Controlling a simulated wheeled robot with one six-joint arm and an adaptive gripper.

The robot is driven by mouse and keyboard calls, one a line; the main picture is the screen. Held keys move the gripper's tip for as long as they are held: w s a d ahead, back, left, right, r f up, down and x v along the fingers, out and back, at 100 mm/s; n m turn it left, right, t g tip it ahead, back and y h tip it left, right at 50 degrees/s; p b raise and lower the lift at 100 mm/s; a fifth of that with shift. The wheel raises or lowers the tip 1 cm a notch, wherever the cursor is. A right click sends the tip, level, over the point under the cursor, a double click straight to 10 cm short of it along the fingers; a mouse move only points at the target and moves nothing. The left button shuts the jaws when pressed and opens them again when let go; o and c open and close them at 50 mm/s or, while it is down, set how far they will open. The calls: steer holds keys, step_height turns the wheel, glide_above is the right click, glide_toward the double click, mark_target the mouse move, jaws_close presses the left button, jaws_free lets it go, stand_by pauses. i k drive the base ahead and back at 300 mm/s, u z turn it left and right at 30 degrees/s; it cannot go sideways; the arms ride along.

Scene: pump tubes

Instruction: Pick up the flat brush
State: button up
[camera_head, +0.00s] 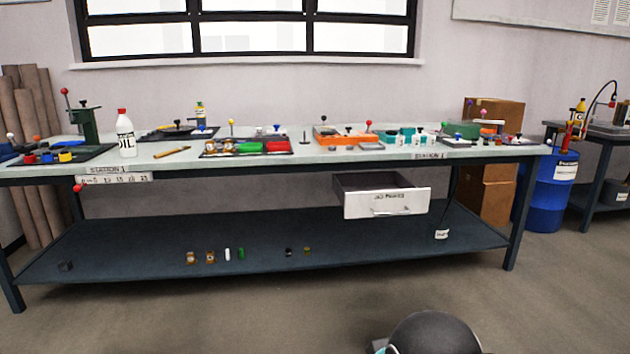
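A slim yellow-brown tool (172,152) lies flat on the workbench top, right of the white oil bottle (126,134). It looks like the flat brush, but it is too small to be sure. It lies slantwise, with clear bench around it. My gripper is not seen in this view. Only a dark rounded part of my own body shows at the bottom edge, well away from the bench.
The long bench (310,157) carries trays of parts, lever fixtures and small bottles. A drawer (385,203) stands open beneath its front edge. Small parts lie on the lower shelf (160,245). Boxes and a blue drum (552,190) stand right. The floor in front is clear.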

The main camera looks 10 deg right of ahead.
mark_target(165, 154)
steer(key=u, duration=0.15)
steer(key=i, duration=0.95)
steer(key=u, duration=0.85)
steer(key=i, duration=2.15)
steer(key=u, duration=0.5)
